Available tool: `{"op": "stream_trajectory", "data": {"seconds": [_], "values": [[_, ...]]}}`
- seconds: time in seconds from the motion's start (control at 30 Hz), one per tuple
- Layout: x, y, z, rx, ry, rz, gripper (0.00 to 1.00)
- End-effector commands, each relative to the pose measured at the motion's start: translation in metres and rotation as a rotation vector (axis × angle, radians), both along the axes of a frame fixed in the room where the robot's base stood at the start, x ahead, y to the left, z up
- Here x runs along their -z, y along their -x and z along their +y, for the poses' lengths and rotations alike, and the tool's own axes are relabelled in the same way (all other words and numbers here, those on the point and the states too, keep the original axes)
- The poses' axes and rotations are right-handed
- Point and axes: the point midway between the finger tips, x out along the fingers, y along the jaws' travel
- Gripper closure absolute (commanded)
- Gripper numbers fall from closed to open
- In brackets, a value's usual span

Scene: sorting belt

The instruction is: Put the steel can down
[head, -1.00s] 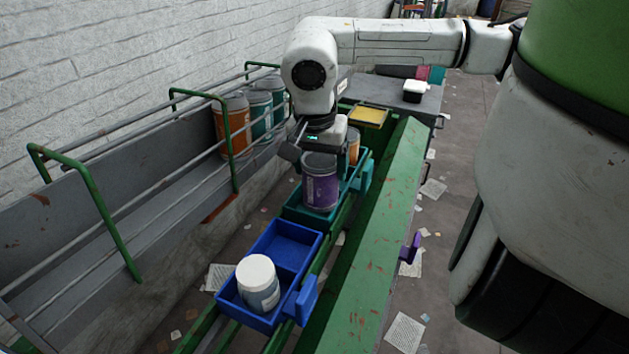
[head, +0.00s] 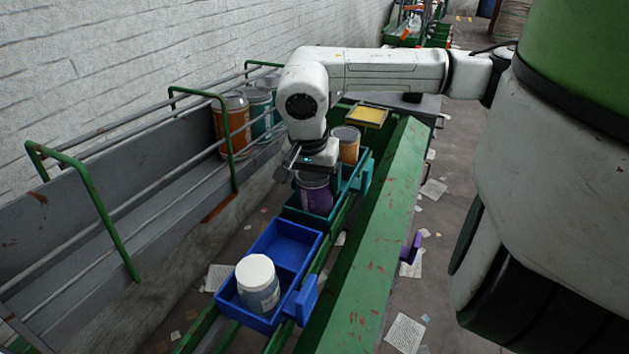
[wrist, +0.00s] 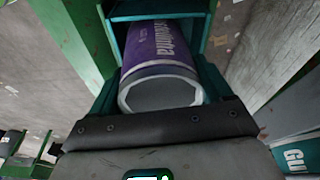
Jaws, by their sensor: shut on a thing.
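The steel can (head: 314,194) has a purple wrap and a bare metal rim. It stands roughly upright inside the teal tray (head: 292,214), its upper part hidden by my gripper (head: 313,172). My gripper is shut on the can from above. In the wrist view the can (wrist: 163,50) shows its purple side with white lettering and its pale round end, with teal tray walls around it. The fingertips are hard to make out. I cannot tell whether the can's base touches the tray floor.
A blue two-part tray (head: 285,240) in front holds a white-lidded jar (head: 257,283); its far compartment is empty. An orange can (head: 346,145) stands just behind my gripper. A railed grey trough (head: 120,215) with more cans runs along the left. A green rail (head: 375,240) borders the right.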

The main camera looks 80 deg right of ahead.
Motion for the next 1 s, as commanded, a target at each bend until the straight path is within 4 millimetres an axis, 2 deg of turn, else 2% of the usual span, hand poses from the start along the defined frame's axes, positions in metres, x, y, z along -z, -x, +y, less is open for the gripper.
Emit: {"op": "stream_trajectory", "data": {"seconds": [0.53, 0.57, 0.77, 1.0], "values": [[0.0088, 0.0001, 0.0000, 0.000, 0.001, 0.001, 1.00], [0.0087, 0.0001, 0.0000, 0.000, 0.000, 0.001, 0.20], [0.0087, 0.0000, 0.0000, 0.000, 0.000, 0.000, 0.01], [0.0083, 0.0000, 0.0000, 0.000, 0.000, 0.000, 0.00]]}}
